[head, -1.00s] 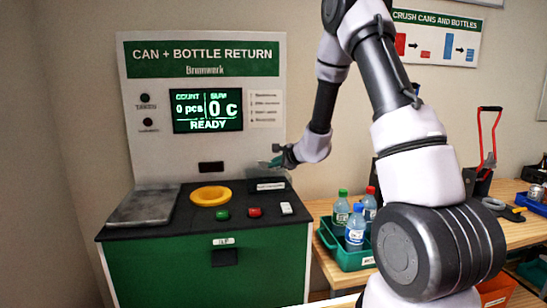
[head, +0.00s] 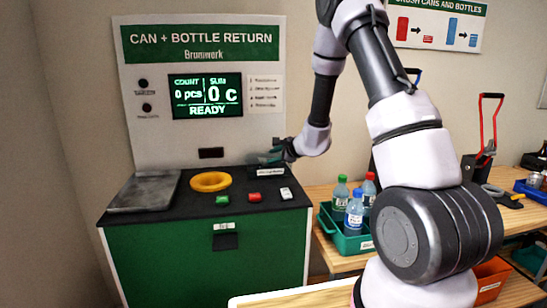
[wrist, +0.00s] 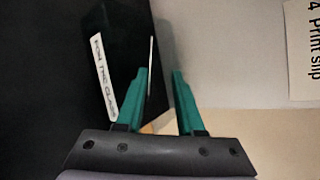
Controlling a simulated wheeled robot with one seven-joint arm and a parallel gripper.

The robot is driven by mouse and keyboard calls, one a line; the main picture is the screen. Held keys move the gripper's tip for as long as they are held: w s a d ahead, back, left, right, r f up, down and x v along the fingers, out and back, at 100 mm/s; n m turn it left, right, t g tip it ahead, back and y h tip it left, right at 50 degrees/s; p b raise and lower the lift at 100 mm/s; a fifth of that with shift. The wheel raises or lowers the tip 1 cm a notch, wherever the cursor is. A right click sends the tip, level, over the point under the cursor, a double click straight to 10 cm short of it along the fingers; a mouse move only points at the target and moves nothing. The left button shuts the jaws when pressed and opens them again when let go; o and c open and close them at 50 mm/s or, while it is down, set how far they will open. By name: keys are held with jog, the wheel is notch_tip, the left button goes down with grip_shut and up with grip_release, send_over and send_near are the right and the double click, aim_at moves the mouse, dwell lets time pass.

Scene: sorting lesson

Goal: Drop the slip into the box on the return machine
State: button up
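The return machine (head: 265,248) has a green front, a black top and a display reading READY. The small black box (head: 284,171) with a white label stands at the top's back right. In the wrist view the dark box (wrist: 125,45) has the label "FOR THE CLASS". My gripper (head: 266,157) is low, just above the box. In the wrist view its teal fingers (wrist: 160,72) stand apart.
A yellow ring (head: 211,187), a green button (head: 222,200), a red button (head: 254,197) and a grey plate (head: 145,192) are on the machine top. A green crate (head: 345,243) of bottles stands on the wooden table at right.

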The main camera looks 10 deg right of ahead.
jog(key=v, duration=1)
jog(key=shift+s+r, duration=0.2)
jog(key=shift+s, duration=0.15)
jog(key=shift+d, duration=0.15)
jog(key=s+a+r+n+g+y, duration=0.2)
jog(key=s+a+r+n, duration=0.2)
jog(key=s+r, duration=0.3)
jog(key=s+a+r+n+g+y, duration=0.2)
jog(key=s+a+r+n, duration=0.2)
jog(key=s+r, duration=0.25)
jog(key=s+d+r+n+h, duration=0.3)
jog(key=s+d+h, duration=0.1)
jog(key=s, duration=0.4)
jog(key=s+d+r+n+h, duration=0.3)
jog(key=s+d, duration=0.2)
jog(key=s, duration=0.3)
jog(key=shift+d+h, duration=0.3)
jog(key=shift+h, duration=0.1)
jog(key=shift+r, duration=0.15)
